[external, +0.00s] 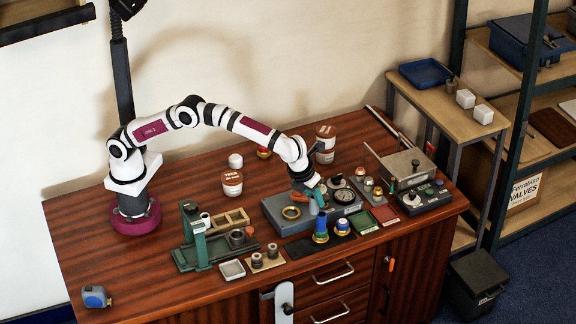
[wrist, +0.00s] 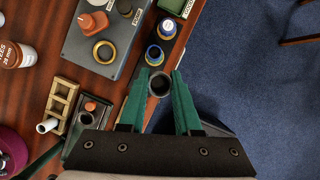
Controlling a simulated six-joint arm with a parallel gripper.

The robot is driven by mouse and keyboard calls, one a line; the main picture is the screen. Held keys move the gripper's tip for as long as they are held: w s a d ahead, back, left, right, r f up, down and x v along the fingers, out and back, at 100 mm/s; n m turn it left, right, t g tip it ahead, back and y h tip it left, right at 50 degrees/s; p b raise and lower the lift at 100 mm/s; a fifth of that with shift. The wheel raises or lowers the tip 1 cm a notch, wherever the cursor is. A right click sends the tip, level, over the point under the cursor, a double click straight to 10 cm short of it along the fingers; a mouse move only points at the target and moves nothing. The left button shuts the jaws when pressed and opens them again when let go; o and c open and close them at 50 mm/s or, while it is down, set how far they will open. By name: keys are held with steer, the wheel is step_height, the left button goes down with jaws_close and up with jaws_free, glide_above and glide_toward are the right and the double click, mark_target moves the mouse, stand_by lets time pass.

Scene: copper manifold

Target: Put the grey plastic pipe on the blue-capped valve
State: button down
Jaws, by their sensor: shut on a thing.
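My gripper (wrist: 160,82) has green fingers, shut on the grey plastic pipe (wrist: 160,88), seen nearly end-on as a dark ring between the fingertips. The blue-capped valve is hard to single out: two blue-banded round fittings stand beyond the fingertips in the wrist view, a nearer one (wrist: 154,56) and a farther one (wrist: 167,28). The external view also shows two blue and brass fittings, at left (external: 320,232) and right (external: 342,227). My gripper (external: 320,197) is above and behind them there. The pipe appears apart from both fittings; its height above them is unclear.
A grey block with a brass ring (external: 291,212) lies behind the fittings. A green stand (external: 195,240), wooden tray (external: 228,221) and small white tray (external: 232,270) are to the left. A grey box (external: 402,168) stands at right. The table's front edge is close to the fittings.

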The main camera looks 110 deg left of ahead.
steer(key=w+a+f+m, duration=0.1)
steer(key=w+a+f, duration=0.1)
steer(key=a, duration=0.1)
steer(key=w+a+f+m, duration=0.1)
steer(key=w+a, duration=0.1)
steer(key=a, duration=0.1)
steer(key=w+a+f+m+t+h, duration=0.1)
steer(key=w+a+f+m, duration=0.1)
steer(key=a, duration=0.1)
steer(key=shift+f, duration=0.3)
glide_above(343, 221)
steer(key=shift+f, duration=2.15)
steer(key=shift+f, duration=0.1)
steer(key=c, duration=0.6)
jaws_free()
